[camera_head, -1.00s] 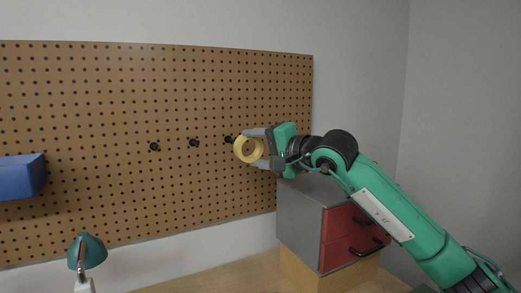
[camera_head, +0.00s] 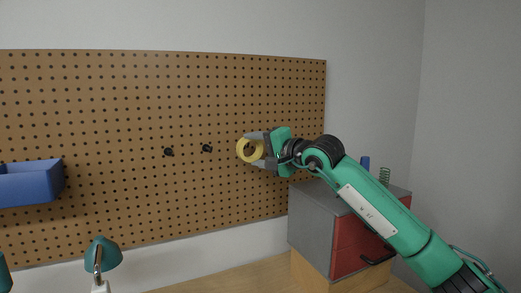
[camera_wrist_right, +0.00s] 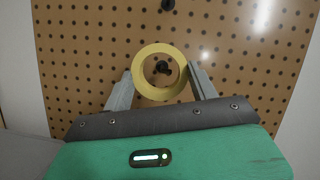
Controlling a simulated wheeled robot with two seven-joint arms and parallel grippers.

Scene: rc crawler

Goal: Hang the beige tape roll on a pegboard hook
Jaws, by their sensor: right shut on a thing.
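The beige tape roll (camera_head: 259,151), a yellowish ring, is held upright before the pegboard (camera_head: 120,100) by my right gripper (camera_head: 251,148), which is shut on its outer sides. In the right wrist view the roll (camera_wrist_right: 160,94) sits between the fingers of the right gripper (camera_wrist_right: 160,72). Two bare hooks, a left one (camera_head: 168,152) and a middle one (camera_head: 207,148), are to the left. My left gripper is out of view.
A blue bin (camera_head: 30,185) is on the board at the left. A grey cabinet with red drawers (camera_head: 352,244) stands below my right arm, with a blue item (camera_head: 365,162) and a green coil (camera_head: 384,176) above it. A teal lamp (camera_head: 103,254) is at lower left.

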